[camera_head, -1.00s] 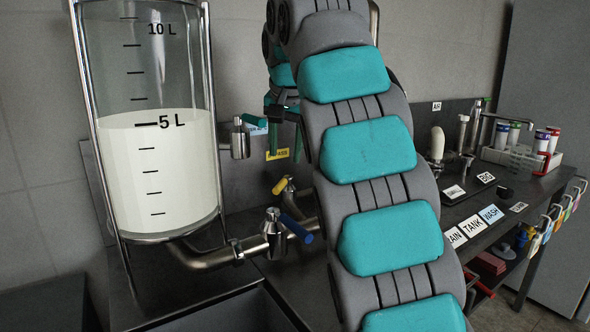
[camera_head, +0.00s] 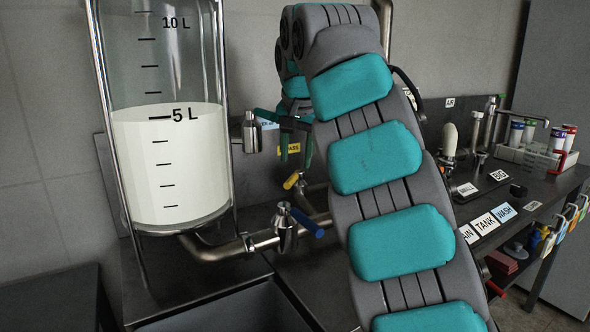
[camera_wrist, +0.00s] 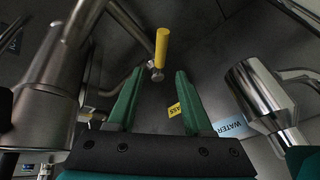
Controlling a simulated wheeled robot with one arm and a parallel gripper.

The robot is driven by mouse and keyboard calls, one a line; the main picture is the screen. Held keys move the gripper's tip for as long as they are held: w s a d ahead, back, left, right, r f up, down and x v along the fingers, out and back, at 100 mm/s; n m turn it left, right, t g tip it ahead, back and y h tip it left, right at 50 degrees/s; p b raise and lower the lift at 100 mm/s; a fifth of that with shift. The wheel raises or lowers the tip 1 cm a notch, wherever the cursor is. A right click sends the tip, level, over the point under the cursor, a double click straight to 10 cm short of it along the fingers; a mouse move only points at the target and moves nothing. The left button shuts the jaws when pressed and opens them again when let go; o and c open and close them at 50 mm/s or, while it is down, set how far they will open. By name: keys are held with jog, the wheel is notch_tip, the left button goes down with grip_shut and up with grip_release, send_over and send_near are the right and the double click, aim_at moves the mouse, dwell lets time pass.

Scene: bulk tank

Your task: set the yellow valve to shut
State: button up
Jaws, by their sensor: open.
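The yellow valve (camera_head: 292,181) has a short yellow handle on a small metal body, on a pipe behind the blue-handled valve (camera_head: 285,220). In the wrist view the yellow handle (camera_wrist: 161,48) stands up from its metal stem, just beyond and between my fingertips. My gripper (camera_head: 295,152) is open and empty, with its green fingers pointing down above the yellow valve. In the wrist view my gripper (camera_wrist: 161,76) has one finger on each side of the valve's line, apart from the handle. My arm hides part of the pipe in the head view.
A clear tank (camera_head: 170,160) of white liquid stands left. A yellow label (camera_head: 289,150) is behind. A tube rack (camera_head: 535,155) stands right.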

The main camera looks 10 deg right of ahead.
aim_at(294, 174)
jog(key=shift+x, duration=2.3)
grip_shut()
